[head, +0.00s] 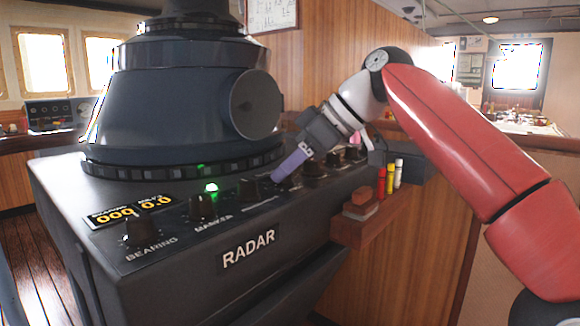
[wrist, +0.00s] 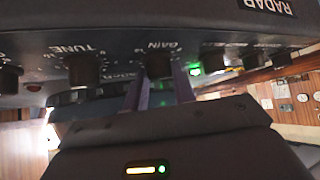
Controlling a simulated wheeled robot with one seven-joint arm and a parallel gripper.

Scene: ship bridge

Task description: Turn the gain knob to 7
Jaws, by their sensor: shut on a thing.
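The dark gain knob (wrist: 158,66) sits under the GAIN label on the radar panel in the wrist view. My gripper (wrist: 159,92) has one purple finger on each side of it and is shut on the knob. In the head view my gripper (head: 279,178) reaches down to the panel from the upper right, and its fingers largely hide the gain knob. The scale numbers and the knob's pointer are too small and dark to read, so I cannot tell its setting.
The tune knob (wrist: 85,72) is beside the gain knob. The marker knob (head: 202,207) and bearing knob (head: 139,233) stand further left in the head view.

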